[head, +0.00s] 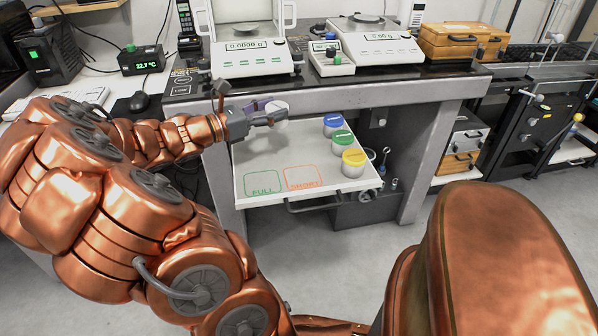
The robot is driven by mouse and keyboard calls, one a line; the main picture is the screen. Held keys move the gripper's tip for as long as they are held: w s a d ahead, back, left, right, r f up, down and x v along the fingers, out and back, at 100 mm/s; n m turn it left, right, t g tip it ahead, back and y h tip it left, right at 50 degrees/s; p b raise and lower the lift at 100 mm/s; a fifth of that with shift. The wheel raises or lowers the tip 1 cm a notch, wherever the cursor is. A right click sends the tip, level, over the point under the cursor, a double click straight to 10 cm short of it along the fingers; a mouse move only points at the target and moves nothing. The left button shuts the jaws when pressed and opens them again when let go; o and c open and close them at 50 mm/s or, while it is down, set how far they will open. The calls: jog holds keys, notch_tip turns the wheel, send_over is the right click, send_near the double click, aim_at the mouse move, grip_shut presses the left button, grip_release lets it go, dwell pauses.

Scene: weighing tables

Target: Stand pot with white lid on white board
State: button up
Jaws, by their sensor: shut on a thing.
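My gripper (270,117) is at the back left of the white board (262,160), shut on the pot with white lid (278,106). Only the pale lid shows clearly; the gripper hides most of the pot's body. I cannot tell whether the pot touches the board or is held above it. The white board is a pulled-out shelf under the dark-topped weighing table. On its front part are a green outline marked FULL (263,183) and an orange outline marked SHORT (304,177), both empty.
Pots with blue (333,125), green (342,143) and yellow (353,162) lids stand along the board's right side. Balances (248,60) (378,45) stand on the table (400,78) above. The board's middle and front left are clear.

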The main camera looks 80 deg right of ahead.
jog(key=s+f+y+b, duration=0.1)
jog(key=s, duration=0.2)
jog(key=s+m+g+y+b, duration=0.1)
jog(key=s, duration=0.2)
jog(key=s+f+m+g+b, duration=0.1)
jog(key=s, duration=0.2)
jog(key=shift+a+f+y, duration=0.15)
jog(key=shift+f+y, duration=0.2)
jog(key=shift+y, duration=0.05)
jog(key=b, duration=0.4)
send_over(253, 145)
jog(key=shift+w+f, duration=0.1)
jog(key=shift+f, duration=0.6)
notch_tip(253, 145, down, 4)
jog(key=b, duration=0.2)
jog(key=shift+r+b, duration=0.2)
jog(key=shift+b, duration=0.2)
jog(key=shift+r, duration=0.1)
jog(key=o, duration=1.1)
jog(key=shift+o, duration=0.2)
